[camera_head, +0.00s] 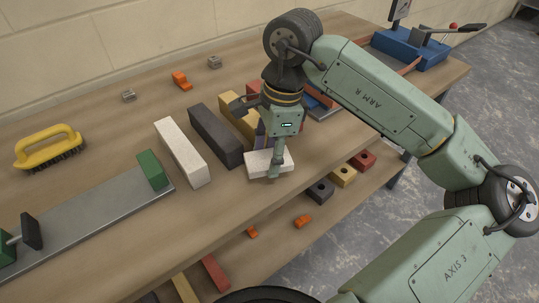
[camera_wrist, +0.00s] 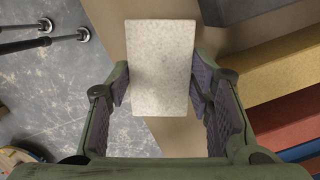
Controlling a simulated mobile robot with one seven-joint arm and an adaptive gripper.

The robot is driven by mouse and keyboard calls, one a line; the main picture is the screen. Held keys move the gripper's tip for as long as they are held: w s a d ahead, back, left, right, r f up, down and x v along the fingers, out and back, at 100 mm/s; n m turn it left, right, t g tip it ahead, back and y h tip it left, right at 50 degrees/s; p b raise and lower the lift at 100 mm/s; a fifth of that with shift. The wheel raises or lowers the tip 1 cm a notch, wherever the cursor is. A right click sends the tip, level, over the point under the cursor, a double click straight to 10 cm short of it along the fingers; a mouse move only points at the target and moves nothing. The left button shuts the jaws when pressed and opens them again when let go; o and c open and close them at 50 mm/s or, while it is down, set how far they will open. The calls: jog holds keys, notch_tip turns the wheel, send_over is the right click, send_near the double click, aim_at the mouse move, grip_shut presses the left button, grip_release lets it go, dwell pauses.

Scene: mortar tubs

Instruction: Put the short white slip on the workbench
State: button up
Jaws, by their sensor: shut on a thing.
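The short white slip (camera_head: 258,163) is a small pale block between the fingers of my gripper (camera_head: 270,155), at the front edge of the workbench (camera_head: 110,215). In the wrist view the slip (camera_wrist: 160,65) is speckled white, with a finger pad on each side of it. My gripper (camera_wrist: 160,100) is shut on it. I cannot tell whether the slip touches the bench top. A longer white block (camera_head: 182,152) lies on the bench to the left.
A dark grey block (camera_head: 215,136) and a yellow block (camera_head: 238,120) lie close behind the gripper. A grey metal plate with green ends (camera_head: 90,215) and a yellow brush (camera_head: 48,146) are at left. A lower shelf holds small blocks (camera_head: 343,176).

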aim_at(271, 153)
jog(key=f, duration=0.1)
jog(key=w+f+p, duration=0.1)
jog(key=f, duration=0.1)
jog(key=shift+w+f+p, duration=0.15)
jog(key=shift+p, duration=0.15)
jog(key=shift+f, duration=0.15)
jog(key=shift+f+b, duration=0.3)
jog(key=shift+b, duration=0.15)
jog(key=o, duration=1.1)
jog(key=shift+r, duration=0.1)
